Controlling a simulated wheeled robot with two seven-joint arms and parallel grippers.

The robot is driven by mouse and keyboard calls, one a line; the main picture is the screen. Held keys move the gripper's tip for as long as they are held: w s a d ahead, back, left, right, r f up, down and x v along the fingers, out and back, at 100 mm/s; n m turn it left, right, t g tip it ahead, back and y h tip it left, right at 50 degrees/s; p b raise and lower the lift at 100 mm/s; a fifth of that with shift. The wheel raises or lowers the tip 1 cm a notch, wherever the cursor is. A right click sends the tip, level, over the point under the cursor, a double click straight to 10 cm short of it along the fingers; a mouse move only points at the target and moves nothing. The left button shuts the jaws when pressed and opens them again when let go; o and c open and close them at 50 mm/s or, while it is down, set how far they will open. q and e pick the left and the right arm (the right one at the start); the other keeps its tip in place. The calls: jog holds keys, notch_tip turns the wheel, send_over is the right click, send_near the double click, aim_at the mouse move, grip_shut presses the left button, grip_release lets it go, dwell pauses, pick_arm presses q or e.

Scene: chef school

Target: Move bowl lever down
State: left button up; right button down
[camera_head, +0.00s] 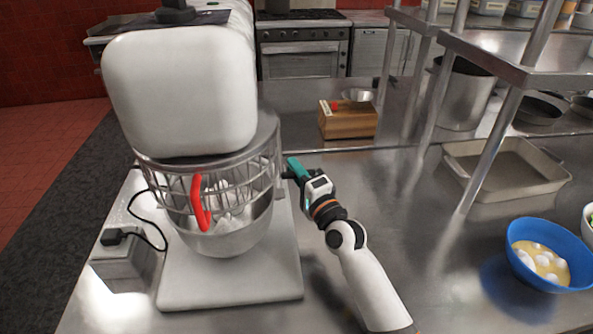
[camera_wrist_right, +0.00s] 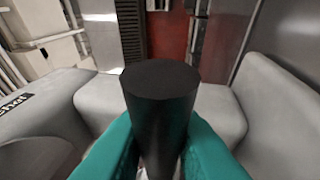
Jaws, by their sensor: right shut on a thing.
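A large white stand mixer (camera_head: 180,95) stands on the left of the steel counter. Its metal bowl (camera_head: 228,240) sits under the wire guard, which has a red handle (camera_head: 200,203). My right gripper (camera_head: 295,170) is at the right side of the mixer, beside the bowl guard. In the right wrist view its teal fingers are closed around a black cylindrical knob (camera_wrist_right: 160,90), the bowl lever's handle. The knob's top stands out between the fingers. The lever's root is hidden in the head view. My left gripper is not in view.
A wooden block (camera_head: 348,122) stands behind the gripper. A blue bowl with eggs (camera_head: 562,278) and a shallow metal tray (camera_head: 515,190) are at the right. Shelf posts (camera_head: 490,155) rise from the counter. A grey box with a cable (camera_head: 122,262) is left of the mixer.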

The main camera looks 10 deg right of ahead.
jog(key=shift+r, duration=0.1)
dwell(0.5)
jog(key=c, duration=1.7)
grip_release()
jog(key=o, duration=0.4)
jog(key=shift+w, duration=0.1)
jog(key=b+v, duration=0.1)
jog(key=v, duration=1.1)
jog(key=shift+b, duration=0.4)
